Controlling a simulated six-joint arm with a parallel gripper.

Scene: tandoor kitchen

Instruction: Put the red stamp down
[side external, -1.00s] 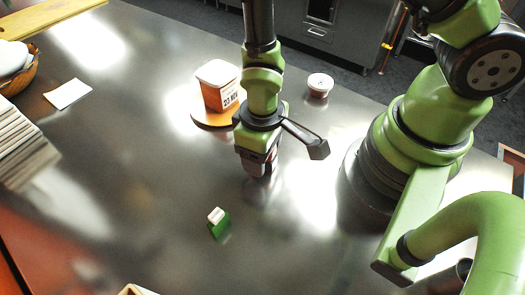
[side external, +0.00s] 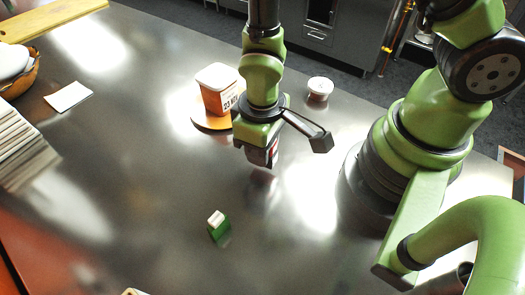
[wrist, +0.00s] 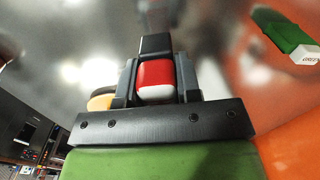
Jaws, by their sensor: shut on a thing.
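My gripper (side external: 261,158) points down over the steel table, its fingers shut on the red stamp (wrist: 155,74). In the wrist view the stamp shows as a red block with a white end, between the two dark fingers. In the side view it is mostly hidden by the gripper, with a little red showing at the jaws (side external: 272,152). A reddish reflection lies on the table below, with a gap between, so the stamp appears held above the surface.
A green stamp with a white part (side external: 219,228) stands nearer the camera. A small white-lidded pot (side external: 319,89) stands behind right. The table (side external: 150,165) left of my gripper is clear.

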